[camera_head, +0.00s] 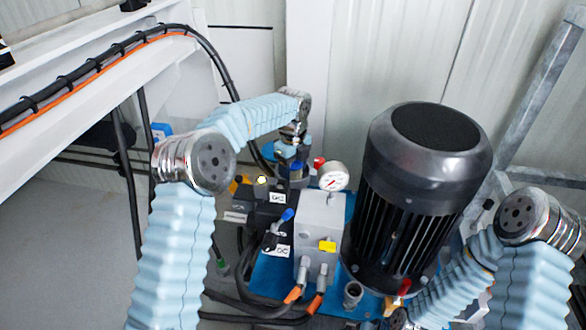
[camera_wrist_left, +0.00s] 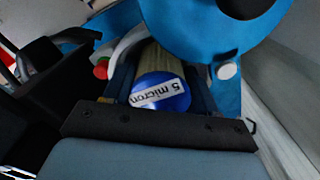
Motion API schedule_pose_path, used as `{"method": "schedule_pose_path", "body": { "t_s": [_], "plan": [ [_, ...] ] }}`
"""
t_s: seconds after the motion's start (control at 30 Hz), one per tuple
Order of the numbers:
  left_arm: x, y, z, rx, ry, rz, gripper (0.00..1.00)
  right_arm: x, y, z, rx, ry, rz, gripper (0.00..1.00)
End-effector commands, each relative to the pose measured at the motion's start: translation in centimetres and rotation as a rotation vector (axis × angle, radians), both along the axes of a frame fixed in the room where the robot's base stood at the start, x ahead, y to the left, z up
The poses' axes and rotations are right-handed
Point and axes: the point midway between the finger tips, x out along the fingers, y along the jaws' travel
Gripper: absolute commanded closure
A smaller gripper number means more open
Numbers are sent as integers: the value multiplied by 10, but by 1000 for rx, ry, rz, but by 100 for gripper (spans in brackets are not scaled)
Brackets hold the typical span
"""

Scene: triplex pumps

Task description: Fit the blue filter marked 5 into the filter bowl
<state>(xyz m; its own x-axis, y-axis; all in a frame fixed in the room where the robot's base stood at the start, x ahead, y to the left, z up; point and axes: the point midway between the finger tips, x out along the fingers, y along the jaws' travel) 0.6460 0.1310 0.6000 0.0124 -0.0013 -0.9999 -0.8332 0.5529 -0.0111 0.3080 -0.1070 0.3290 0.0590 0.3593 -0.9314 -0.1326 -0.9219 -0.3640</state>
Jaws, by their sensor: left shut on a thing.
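In the left wrist view the filter (camera_wrist_left: 160,90) has a blue end cap with a white label reading "5 micron". A pale yellowish body shows beyond the cap. My left gripper (camera_wrist_left: 160,98) is shut on it, with dark fingers on both sides. A large round blue part (camera_wrist_left: 190,25) with a dark round centre lies just beyond the filter; I cannot tell whether it is the filter bowl or whether they touch. In the head view my left gripper (camera_head: 291,152) is low behind the gauge block, by a blue part (camera_head: 268,150).
The black motor (camera_head: 415,190) stands right of the silver block (camera_head: 320,225) with its pressure gauge (camera_head: 333,176). Black valves (camera_head: 262,200) and hoses crowd the front left. A white frame (camera_head: 90,75) with cables runs at upper left. My right arm is at lower right.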

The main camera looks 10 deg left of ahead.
Motion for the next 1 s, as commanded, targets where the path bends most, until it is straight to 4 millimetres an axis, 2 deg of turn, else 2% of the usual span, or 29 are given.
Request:
{"method": "schedule_pose_path", "body": {
  "t_s": [0.03,0.1,0.4,0.53,0.67,0.8,1.0],
  "plan": [
    [-2,0,-11,2,14,-1,40,0,0,-2,0,0,0,0],
    [-3,0,-12,3,17,-1,33,0,0,-2,0,0,0,0],
    [-3,1,-14,4,22,1,33,0,0,-3,0,0,0,0],
    [-3,1,-6,5,22,2,33,0,0,-2,0,0,0,0],
    [-2,0,20,3,17,1,33,0,0,1,0,0,0,0],
    [-1,0,58,2,12,0,33,0,0,7,1,0,1,0],
    [-1,-1,103,2,10,0,33,0,1,17,2,0,2,0]
  ]
}}
